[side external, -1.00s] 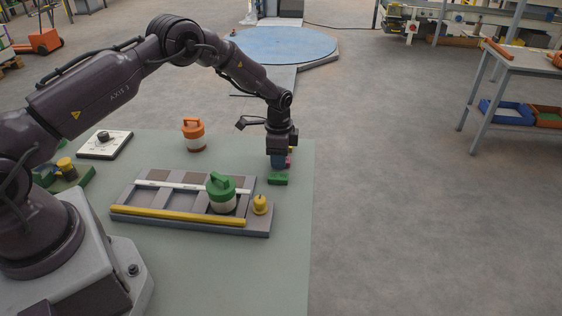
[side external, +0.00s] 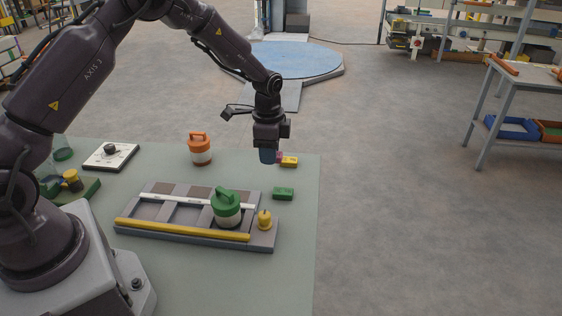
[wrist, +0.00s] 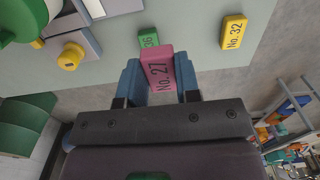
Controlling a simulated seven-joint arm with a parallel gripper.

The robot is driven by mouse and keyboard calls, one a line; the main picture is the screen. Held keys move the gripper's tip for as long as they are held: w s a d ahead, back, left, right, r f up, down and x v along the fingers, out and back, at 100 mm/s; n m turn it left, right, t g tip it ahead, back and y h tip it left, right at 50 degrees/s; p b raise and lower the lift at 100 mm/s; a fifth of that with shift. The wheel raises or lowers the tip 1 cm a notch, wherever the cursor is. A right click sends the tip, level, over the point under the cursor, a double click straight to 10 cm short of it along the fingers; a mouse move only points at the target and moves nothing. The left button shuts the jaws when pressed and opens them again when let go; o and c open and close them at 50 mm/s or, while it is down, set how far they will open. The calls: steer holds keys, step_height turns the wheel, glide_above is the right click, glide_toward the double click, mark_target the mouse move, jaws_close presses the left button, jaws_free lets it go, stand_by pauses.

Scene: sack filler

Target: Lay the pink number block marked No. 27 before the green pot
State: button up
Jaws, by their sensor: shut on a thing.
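The pink block marked No. 27 (wrist: 158,70) is held between the blue fingers of my gripper (wrist: 160,84). In the side view my gripper (side external: 268,156) is above the back right of the table, and only a sliver of the pink block (side external: 279,156) shows beside a finger. The green pot (side external: 227,207), white below with a green handled lid, stands upright in the grey tray, in front and left of my gripper. Part of its green lid (wrist: 22,18) shows at the upper left of the wrist view.
A green block (side external: 283,193) lies right of the grey tray (side external: 125,226). A yellow block marked No. 32 (wrist: 232,32) lies near the table edge. A yellow knobbed piece (side external: 264,220) sits beside the green pot. An orange-lidded pot (side external: 200,150) stands behind the tray.

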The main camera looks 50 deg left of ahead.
steer(key=s+d+r, duration=0.1)
steer(key=s+r, duration=0.2)
steer(key=s, duration=0.5)
steer(key=shift+s+a+f, duration=0.15)
steer(key=shift+a+f, duration=0.45)
steer(key=shift+f, duration=1.05)
steer(key=shift+s+a+f, duration=0.1)
steer(key=shift+a+f, duration=0.45)
steer(key=shift+f, duration=1.15)
steer(key=shift+s+a+f, duration=0.15)
steer(key=shift+a+f, duration=0.45)
steer(key=shift+f, duration=1.05)
steer(key=shift+f, duration=0.7)
steer(key=o, duration=1.4)
steer(key=shift+r, duration=4.05)
